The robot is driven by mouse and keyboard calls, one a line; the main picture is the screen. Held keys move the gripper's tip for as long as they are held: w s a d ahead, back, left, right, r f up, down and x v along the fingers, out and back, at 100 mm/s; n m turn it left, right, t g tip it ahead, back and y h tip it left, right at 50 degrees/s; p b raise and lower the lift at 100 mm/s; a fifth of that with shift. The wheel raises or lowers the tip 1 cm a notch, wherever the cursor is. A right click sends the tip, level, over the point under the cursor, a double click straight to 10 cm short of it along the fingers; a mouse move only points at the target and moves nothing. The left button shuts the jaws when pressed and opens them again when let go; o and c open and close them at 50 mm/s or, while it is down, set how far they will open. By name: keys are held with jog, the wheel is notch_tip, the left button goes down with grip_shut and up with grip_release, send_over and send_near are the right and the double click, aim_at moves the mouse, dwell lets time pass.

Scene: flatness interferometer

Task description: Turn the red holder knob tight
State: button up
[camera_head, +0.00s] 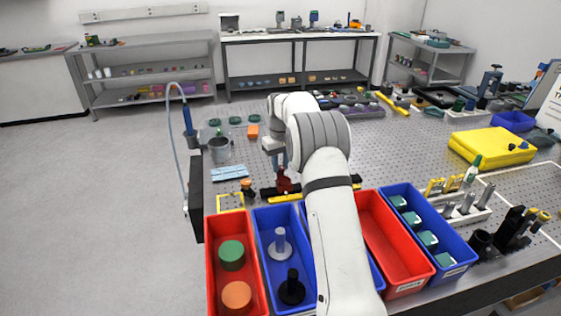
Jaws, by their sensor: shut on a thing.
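My gripper (281,166) points down at the middle of the perforated table, just left of my white forearm. It is shut on the red holder knob (284,183), which shows as a small dark red shape right under the fingers. The knob sits at a low black holder (268,193) that runs left to right with a yellow strip in front. My arm covers part of the holder. The fingertips are small here, and the knob's turned angle cannot be made out.
Red and blue bins line the front edge, including a red bin (212,265) with green and orange discs and a blue bin (262,260) with spindles. A yellow case (492,147) stands right.

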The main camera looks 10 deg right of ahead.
aim_at(281, 167)
jog(key=m+p, duration=0.1)
jog(key=m, duration=0.4)
jog(key=shift+r+m, duration=0.1)
jog(key=shift+m, duration=0.2)
jog(key=m, duration=0.5)
jog(key=shift+m+p, duration=0.3)
jog(key=o, duration=1)
jog(key=shift+r+b, duration=0.4)
jog(key=shift+r, duration=3.45)
